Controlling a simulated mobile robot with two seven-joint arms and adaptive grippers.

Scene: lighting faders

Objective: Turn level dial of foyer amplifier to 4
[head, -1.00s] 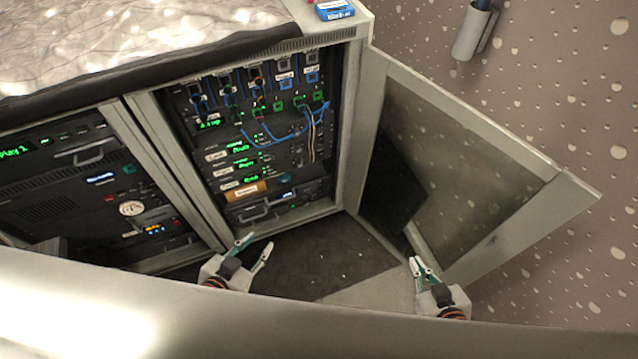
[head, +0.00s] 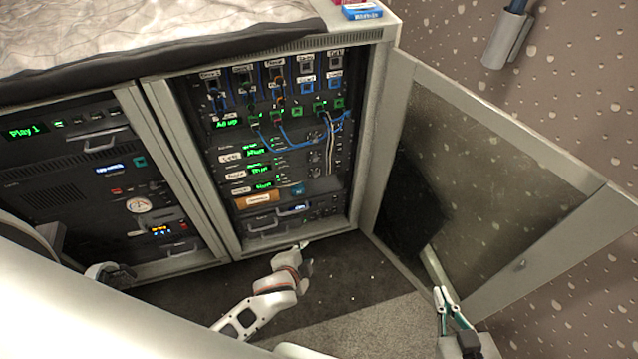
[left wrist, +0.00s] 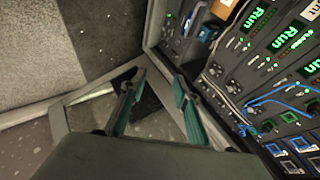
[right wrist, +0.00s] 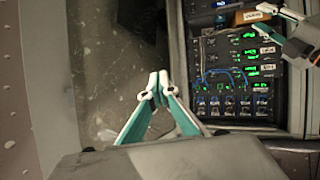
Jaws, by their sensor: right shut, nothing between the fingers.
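Three stacked amplifiers (head: 262,170) with green displays and white name labels sit in the right bay of the rack. The labels are too blurred for me to tell which is the foyer one. Small dark dials (head: 313,160) are at their right side; their settings are unreadable. They also show in the left wrist view (left wrist: 265,50). My left gripper (head: 304,256) is in front of the bay's lower edge, below the amplifiers; its fingers are apart and empty in the left wrist view (left wrist: 152,85). My right gripper (head: 446,294) is shut and empty near the open door's lower corner.
The open glass door (head: 490,180) stands out to the right of the bay. Blue and white cables (head: 300,132) hang over the patch panel above the amplifiers. The left bay (head: 110,190) holds other units. Dark floor lies in front.

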